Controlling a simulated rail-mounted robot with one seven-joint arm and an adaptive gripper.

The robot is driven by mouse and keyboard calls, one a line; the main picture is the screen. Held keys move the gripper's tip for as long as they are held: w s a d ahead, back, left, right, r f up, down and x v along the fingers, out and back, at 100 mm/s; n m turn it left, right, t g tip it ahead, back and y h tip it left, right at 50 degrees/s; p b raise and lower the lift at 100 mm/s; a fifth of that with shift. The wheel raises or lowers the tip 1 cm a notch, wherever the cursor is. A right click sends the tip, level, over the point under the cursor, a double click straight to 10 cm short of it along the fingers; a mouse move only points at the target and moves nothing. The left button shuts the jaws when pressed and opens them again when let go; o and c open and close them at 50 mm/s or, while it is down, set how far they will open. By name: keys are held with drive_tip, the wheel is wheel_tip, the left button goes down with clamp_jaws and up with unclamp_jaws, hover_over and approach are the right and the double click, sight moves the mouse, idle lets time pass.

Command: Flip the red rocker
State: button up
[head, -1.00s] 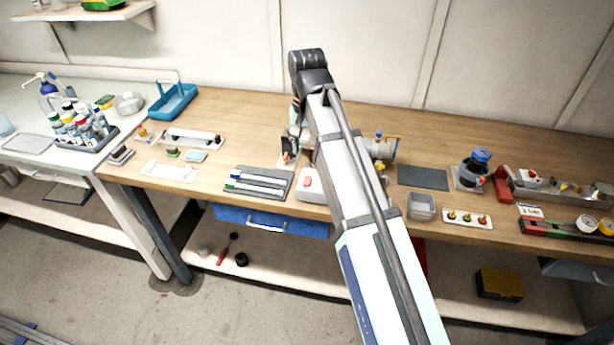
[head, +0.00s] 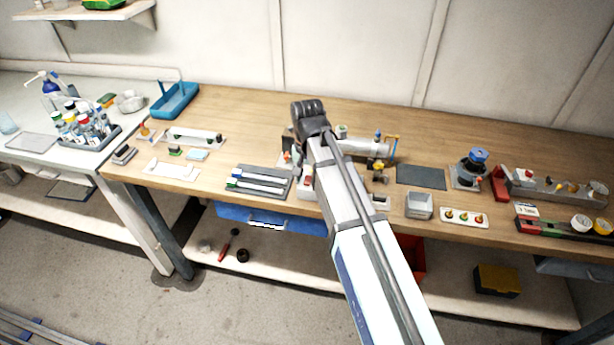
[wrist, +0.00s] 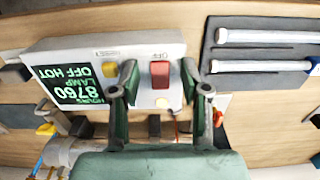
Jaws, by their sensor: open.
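The red rocker (wrist: 160,74) sits on the face of a white control box (wrist: 88,43) in the wrist view, under an "OFF" label. The box has a lit display (wrist: 72,88) with green text reading "LAMP 8760 HOURS OFF HOT". My gripper (wrist: 158,67) is open and empty, with one finger on each side of the rocker. I cannot tell whether either finger touches the box. In the head view the rocker (head: 306,181) shows small beside my arm, which hides much of the box and the gripper.
A grey tray with white tubes (wrist: 265,52) lies right of the box in the wrist view. A metal cylinder (head: 365,146) with fittings lies behind it on the bench.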

clamp_jaws()
drive_tip(key=g+p, duration=0.1)
drive_tip(key=w+g+p, duration=0.1)
drive_tip(key=shift+r+p, duration=0.35)
drive_tip(key=shift+p, duration=0.05)
drive_tip(key=shift+w+g+y+p, duration=0.15)
drive_tip(key=shift+g+y+p, duration=0.15)
drive_tip(key=shift+g+p, duration=0.55)
drive_tip(key=shift+d+f+g, duration=0.1)
drive_tip(key=shift+f+g, duration=0.15)
drive_tip(key=shift+g, duration=0.2)
